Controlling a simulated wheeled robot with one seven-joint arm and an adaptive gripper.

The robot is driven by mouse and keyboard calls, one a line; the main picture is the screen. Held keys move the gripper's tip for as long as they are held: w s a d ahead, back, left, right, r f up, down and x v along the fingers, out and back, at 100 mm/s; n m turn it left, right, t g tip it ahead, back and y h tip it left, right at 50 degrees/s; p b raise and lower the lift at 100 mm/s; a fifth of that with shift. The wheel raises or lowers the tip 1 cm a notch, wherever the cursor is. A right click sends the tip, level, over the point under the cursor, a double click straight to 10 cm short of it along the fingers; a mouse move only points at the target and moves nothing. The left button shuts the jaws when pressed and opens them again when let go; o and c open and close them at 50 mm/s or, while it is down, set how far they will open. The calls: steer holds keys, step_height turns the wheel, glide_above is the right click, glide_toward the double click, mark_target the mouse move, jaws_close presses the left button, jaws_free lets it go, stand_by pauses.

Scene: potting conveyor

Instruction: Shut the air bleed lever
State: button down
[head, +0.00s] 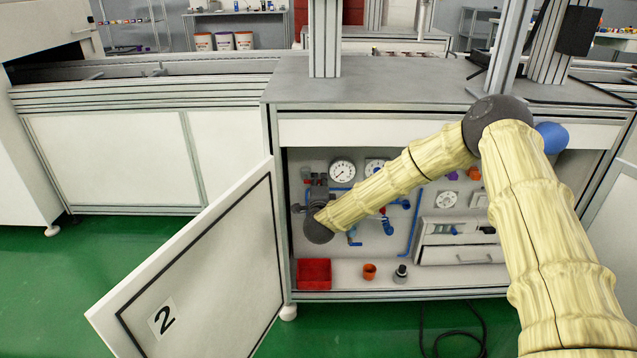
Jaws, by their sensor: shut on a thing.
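The dark grey end of my arm reaches into the open cabinet, at the left side of its back panel. My gripper (317,194) is small and partly hidden there, against dark fittings left of the blue pipes. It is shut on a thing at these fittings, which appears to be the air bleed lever. The lever itself is hidden by the gripper and wrist, so its angle cannot be told.
The cabinet door (200,270), marked 2, stands open at the left. A pressure gauge (342,172) and blue pipes (416,225) are close to the arm. A red bin (314,274), orange cup (369,271) and dark-topped fitting (401,273) stand on the cabinet floor.

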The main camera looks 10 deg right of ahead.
steer(key=c, duration=1.5)
jaws_free()
steer(key=shift+o, duration=0.2)
steer(key=v, duration=1.2)
